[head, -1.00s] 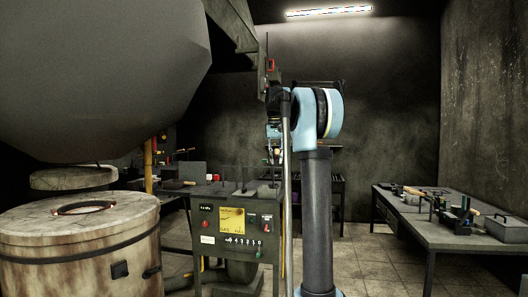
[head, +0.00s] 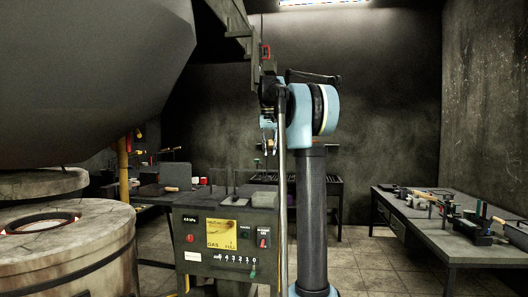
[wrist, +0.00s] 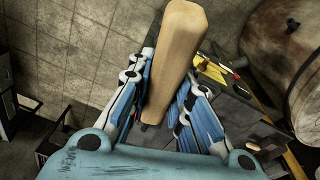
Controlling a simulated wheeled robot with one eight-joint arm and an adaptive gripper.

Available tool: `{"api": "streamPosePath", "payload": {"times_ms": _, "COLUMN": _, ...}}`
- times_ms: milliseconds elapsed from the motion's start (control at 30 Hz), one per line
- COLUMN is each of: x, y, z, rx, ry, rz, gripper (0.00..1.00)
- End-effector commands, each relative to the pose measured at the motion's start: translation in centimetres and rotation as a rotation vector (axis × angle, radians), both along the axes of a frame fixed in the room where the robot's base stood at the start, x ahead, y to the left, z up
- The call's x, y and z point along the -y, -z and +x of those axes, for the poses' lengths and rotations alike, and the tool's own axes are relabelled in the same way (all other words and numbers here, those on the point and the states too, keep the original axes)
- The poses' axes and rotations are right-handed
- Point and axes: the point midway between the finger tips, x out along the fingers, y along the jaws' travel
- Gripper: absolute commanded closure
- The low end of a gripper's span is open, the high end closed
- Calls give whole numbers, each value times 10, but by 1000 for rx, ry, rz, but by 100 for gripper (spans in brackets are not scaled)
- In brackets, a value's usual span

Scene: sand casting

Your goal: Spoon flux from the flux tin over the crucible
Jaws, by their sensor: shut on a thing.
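My gripper (wrist: 166,85) is shut on a pale wooden handle (wrist: 178,55) in the wrist view. What the handle belongs to cannot be told, as its far end is hidden. In the head view my gripper is small and partly hidden by my arm. A round, pale furnace (head: 75,258) stands at the left, with a dark ring around a glowing opening (head: 45,222) in its top. The crucible cannot be made out as a separate thing. I cannot pick out the flux tin in either view.
A control box (head: 222,262) with a yellow label stands right of the furnace. A large dark hood (head: 90,70) hangs over the furnace. A cluttered bench (head: 450,232) stands at the right. Tiled floor (head: 375,265) is free between my arm column and that bench.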

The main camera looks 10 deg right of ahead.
Motion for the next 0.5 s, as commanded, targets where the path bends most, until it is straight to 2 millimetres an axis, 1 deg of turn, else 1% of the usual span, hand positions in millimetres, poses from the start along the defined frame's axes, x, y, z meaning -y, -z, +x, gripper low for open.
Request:
{"api": "streamPosePath", "payload": {"times_ms": 267, "x": -8, "y": 6, "z": 0, "rx": 0, "ry": -9, "rz": 0, "gripper": 100}}
{"api": "streamPosePath", "payload": {"times_ms": 500, "x": -12, "y": 24, "z": 0, "rx": 0, "ry": -14, "rz": 0, "gripper": 100}}
